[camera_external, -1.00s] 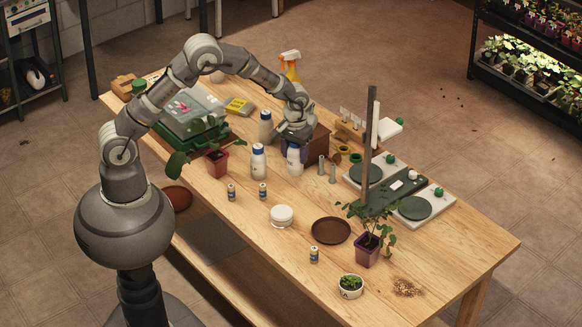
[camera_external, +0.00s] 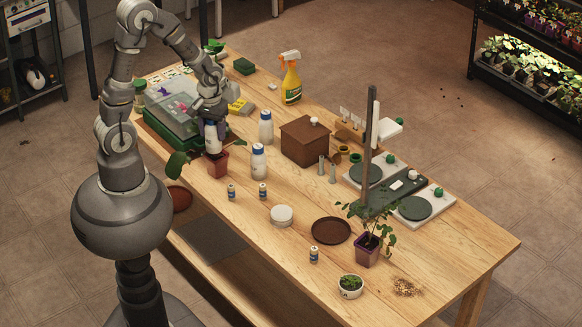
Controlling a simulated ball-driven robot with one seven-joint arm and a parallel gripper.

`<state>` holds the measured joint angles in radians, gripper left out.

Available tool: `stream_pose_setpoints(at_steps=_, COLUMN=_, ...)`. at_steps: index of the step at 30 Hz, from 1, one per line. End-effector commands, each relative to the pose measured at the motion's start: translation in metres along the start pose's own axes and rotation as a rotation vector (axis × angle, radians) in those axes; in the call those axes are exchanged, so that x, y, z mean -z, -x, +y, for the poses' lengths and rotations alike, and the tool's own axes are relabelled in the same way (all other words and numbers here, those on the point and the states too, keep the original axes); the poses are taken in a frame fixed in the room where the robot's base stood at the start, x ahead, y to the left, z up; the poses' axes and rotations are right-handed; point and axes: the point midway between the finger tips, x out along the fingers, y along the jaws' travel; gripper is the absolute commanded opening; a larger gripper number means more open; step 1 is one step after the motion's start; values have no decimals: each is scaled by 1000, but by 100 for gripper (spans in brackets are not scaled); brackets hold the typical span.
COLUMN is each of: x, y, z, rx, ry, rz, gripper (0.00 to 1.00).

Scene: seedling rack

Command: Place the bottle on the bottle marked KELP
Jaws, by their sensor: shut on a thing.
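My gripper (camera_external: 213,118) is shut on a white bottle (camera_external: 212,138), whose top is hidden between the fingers. It holds the bottle upright, in the picture just over or behind a reddish plant pot (camera_external: 217,166); the gap between them cannot be told. Two similar white bottles with blue caps stand upright on the table to the right of my gripper: a rear bottle (camera_external: 265,128) and a front bottle (camera_external: 258,162). Their labels are too small to read, so I cannot tell which is marked KELP.
A green tray with a clear cover (camera_external: 187,110) lies left of my gripper. A brown box (camera_external: 305,143) stands right of the bottles, with a yellow spray bottle (camera_external: 291,82) behind. Small vials (camera_external: 231,192) and a white round jar (camera_external: 282,215) stand in front. Scales (camera_external: 412,208) fill the right.

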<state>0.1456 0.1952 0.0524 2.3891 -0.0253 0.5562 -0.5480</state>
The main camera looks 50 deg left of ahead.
Motion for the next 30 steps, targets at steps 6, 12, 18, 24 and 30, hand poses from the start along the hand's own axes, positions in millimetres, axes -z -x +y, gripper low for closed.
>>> stream_pose_setpoints(at_steps=6, x=14, y=-4, z=8, rx=0, ry=1, rz=-1, gripper=18)
stream_pose_setpoints(at_steps=12, x=66, y=-11, z=42, rx=0, ry=0, rz=0, gripper=18)
stream_pose_setpoints(at_steps=18, x=114, y=-16, z=72, rx=0, ry=0, rz=0, gripper=18)
stream_pose_setpoints(at_steps=24, x=134, y=-17, z=85, rx=1, ry=0, rz=-2, gripper=18)
stream_pose_setpoints(at_steps=30, x=134, y=-42, z=85, rx=2, ry=0, rz=-3, gripper=18)
